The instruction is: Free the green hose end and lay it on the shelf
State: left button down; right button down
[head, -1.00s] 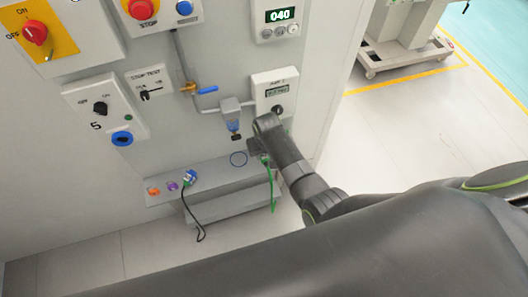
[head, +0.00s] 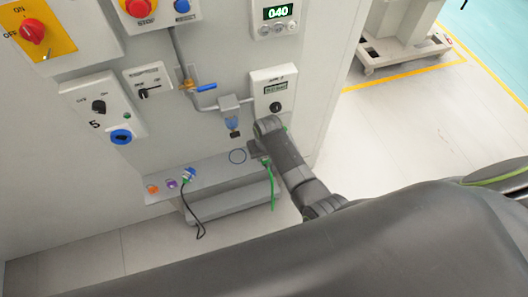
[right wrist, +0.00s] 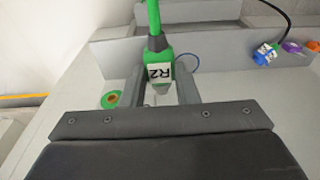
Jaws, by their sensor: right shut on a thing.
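The green hose end (right wrist: 158,66), labelled R2, is between the fingers of my right gripper (right wrist: 160,88), which is shut on it. The green hose (head: 272,188) hangs down over the front of the grey shelf (head: 216,178). In the head view my right gripper (head: 259,149) is just above the right part of the shelf, and the hose end is mostly hidden by it. A green ring-shaped socket with an orange centre (right wrist: 110,99) shows left of the hose end in the right wrist view, apart from it. My left gripper is not in view.
A blue circle outline (head: 237,156) marks the shelf left of my gripper. A blue plug with a black cable (head: 190,175), a purple port (head: 172,184) and an orange port (head: 152,189) are at the shelf's left.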

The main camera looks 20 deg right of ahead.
jog(key=shift+s, duration=0.65)
dwell(0.3)
jog(key=shift+s+d, duration=0.1)
jog(key=shift+s, duration=2.85)
jog(key=shift+f, duration=0.1)
